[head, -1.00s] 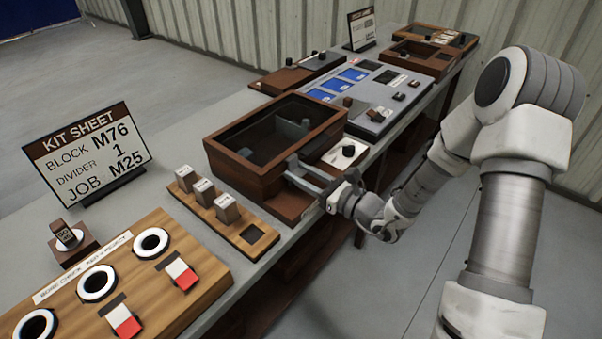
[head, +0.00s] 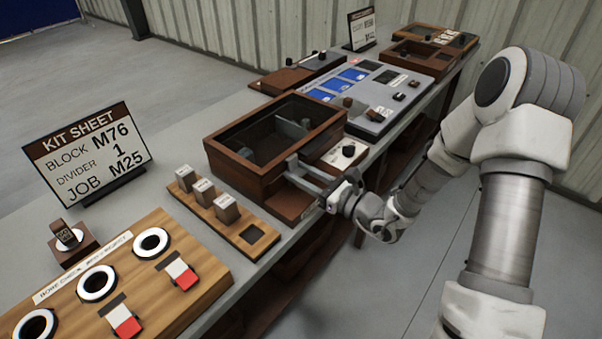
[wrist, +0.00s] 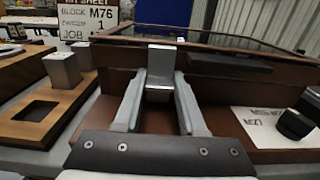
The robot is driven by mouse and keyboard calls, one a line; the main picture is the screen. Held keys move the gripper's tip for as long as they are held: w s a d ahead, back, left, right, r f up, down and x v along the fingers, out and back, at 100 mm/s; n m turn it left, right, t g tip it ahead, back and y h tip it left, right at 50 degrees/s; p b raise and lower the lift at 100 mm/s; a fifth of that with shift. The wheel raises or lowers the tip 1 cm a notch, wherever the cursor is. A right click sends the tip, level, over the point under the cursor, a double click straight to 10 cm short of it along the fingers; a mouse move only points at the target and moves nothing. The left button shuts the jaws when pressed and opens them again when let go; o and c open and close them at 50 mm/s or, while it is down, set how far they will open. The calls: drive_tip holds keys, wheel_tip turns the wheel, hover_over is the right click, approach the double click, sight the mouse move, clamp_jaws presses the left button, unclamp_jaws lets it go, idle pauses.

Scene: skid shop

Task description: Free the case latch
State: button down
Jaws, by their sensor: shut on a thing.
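The case (head: 240,178) is a dark brown wooden box with a dark see-through top, standing on the bench. The case latch (wrist: 161,60) is a grey metal plate upright at its front wall, seen in the wrist view. My gripper (wrist: 160,88) is shut on the latch, with one pale finger at each side of its lower part. In the head view my gripper (head: 290,168) reaches the case's front from the right, and its fingers hide the latch there. A dark block (wrist: 228,64) sits on the front wall right of the latch.
A wooden strip with several grey-topped blocks (head: 227,208) lies left of the case. A white plate with a black knob (head: 348,151) is close on the right. The kit sheet (head: 88,150) stands behind the strip. A grey control panel (head: 378,125) lies farther right.

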drive_tip(key=b, duration=0.1)
drive_tip(key=f+t+y+b, duration=0.1)
drive_tip(key=shift+s+d+f+b, duration=0.1)
drive_tip(key=shift+s+d+b, duration=0.1)
drive_tip(key=shift+b, duration=0.2)
drive_tip(key=shift+s+d+f+t+y+b, duration=0.1)
drive_tip(key=shift+d+f+t+y+b, duration=0.1)
drive_tip(key=shift+t+y+b, duration=0.6)
drive_tip(key=shift+s+d+r+y+b, duration=0.15)
drive_tip(key=shift+y+b, duration=0.15)
drive_tip(key=shift+b, duration=0.4)
drive_tip(key=shift+c, duration=2.4)
unclamp_jaws()
drive_tip(key=p+v, duration=0.1)
drive_tip(key=v, duration=1.6)
drive_tip(key=shift+f+p, duration=0.25)
drive_tip(key=shift+p, duration=0.15)
